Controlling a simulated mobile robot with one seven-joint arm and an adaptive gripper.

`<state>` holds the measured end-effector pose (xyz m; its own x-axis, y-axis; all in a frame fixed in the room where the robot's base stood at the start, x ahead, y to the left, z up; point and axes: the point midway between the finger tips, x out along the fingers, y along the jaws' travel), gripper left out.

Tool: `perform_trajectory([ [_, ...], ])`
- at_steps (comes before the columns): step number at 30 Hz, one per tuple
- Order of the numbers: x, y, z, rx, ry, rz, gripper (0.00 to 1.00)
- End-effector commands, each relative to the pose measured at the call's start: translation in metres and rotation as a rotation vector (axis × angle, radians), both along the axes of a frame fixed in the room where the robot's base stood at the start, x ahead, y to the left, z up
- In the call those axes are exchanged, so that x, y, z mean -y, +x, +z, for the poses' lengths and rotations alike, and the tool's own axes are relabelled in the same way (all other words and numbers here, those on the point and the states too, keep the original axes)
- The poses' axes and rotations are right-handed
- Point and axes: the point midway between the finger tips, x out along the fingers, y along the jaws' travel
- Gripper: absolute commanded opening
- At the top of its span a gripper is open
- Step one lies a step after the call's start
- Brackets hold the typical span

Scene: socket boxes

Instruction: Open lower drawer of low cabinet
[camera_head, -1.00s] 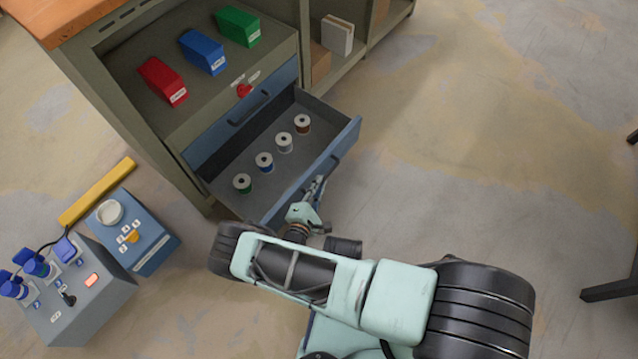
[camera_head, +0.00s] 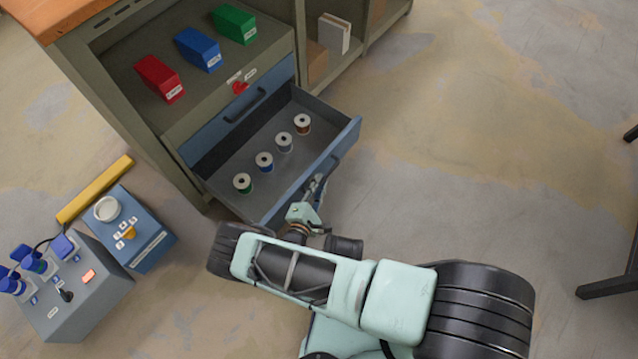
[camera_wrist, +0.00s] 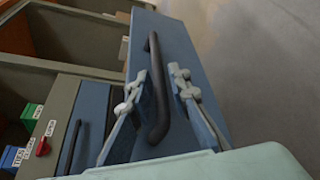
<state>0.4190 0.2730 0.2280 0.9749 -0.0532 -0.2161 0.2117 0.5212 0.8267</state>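The low cabinet (camera_head: 118,88) stands at upper left in the head view. Its lower drawer (camera_head: 235,206) is pulled well out, with several spools inside. The drawer's dark bar handle (camera_wrist: 155,90) runs up the blue front in the wrist view. My gripper (camera_wrist: 160,88) has one finger on each side of this handle, closed in around it; narrow gaps seem to show beside the bar. In the head view my gripper (camera_head: 316,188) is at the drawer front, and the handle is mostly hidden there. The upper drawer (camera_head: 243,112) is shut.
Red (camera_head: 160,78), blue (camera_head: 199,49) and green (camera_head: 235,24) boxes sit on the cabinet's shelf. A grey socket box (camera_head: 75,295) and a blue box (camera_head: 135,232) stand on the floor at left. Floor right of the drawer is clear; a dark leg (camera_head: 608,289) stands at far right.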

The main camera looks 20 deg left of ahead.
Motion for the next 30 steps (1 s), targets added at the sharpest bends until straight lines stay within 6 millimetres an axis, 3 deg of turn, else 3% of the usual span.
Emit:
perform_trajectory([
  [11, -0.002, 0.0, 0.011, 0.002, 0.001, 0.001, 0.17],
  [21, -0.004, 0.002, 0.067, 0.009, 0.003, 0.004, 0.17],
  [30, -0.001, 0.001, 0.097, 0.003, 0.0, 0.002, 0.17],
])
